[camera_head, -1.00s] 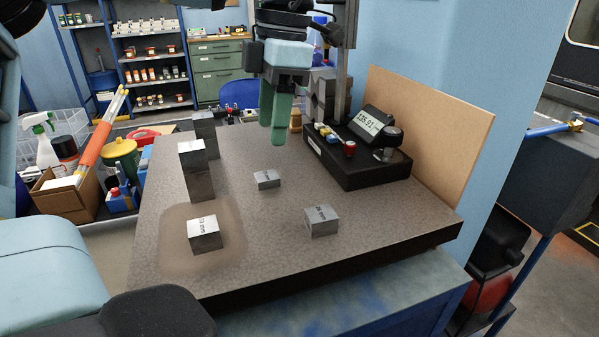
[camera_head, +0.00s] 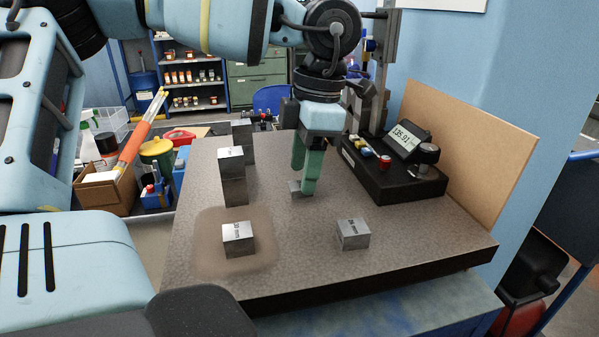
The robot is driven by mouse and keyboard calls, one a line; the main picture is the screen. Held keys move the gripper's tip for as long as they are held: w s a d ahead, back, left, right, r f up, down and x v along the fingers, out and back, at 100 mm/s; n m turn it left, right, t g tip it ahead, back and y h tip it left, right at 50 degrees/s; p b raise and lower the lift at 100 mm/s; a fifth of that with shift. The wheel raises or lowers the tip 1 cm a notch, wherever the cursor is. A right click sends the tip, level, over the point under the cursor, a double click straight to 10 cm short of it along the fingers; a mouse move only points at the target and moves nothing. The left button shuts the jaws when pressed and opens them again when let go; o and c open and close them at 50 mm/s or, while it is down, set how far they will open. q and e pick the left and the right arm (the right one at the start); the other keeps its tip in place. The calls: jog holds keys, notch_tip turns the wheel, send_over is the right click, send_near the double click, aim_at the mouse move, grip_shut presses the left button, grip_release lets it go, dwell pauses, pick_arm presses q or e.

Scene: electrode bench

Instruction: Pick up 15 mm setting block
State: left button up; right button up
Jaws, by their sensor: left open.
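The smallest steel block (camera_head: 295,188) lies on the grey granite plate (camera_head: 290,275), partly hidden behind my left gripper's fingers. Its label is not readable here, but its size fits the 15 mm setting block. My left gripper (camera_head: 304,180) points down with its green fingers open, low over this block. I cannot tell whether the fingers straddle it or stand in front of it. My right gripper is not in view.
A block (camera_head: 238,240) sits on a stained patch front left, another (camera_head: 353,235) front right. A gauge stand with a display (camera_head: 395,180) stands right. The plate's front middle is clear.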

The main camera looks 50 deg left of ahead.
pick_arm(q)
jog(key=shift+s+a+f, duration=0.1)
jog(key=shift+f, duration=0.8)
jog(key=c, duration=1.1)
notch_tip(320, 180, up, 10)
jog(key=shift+r, duration=0.1)
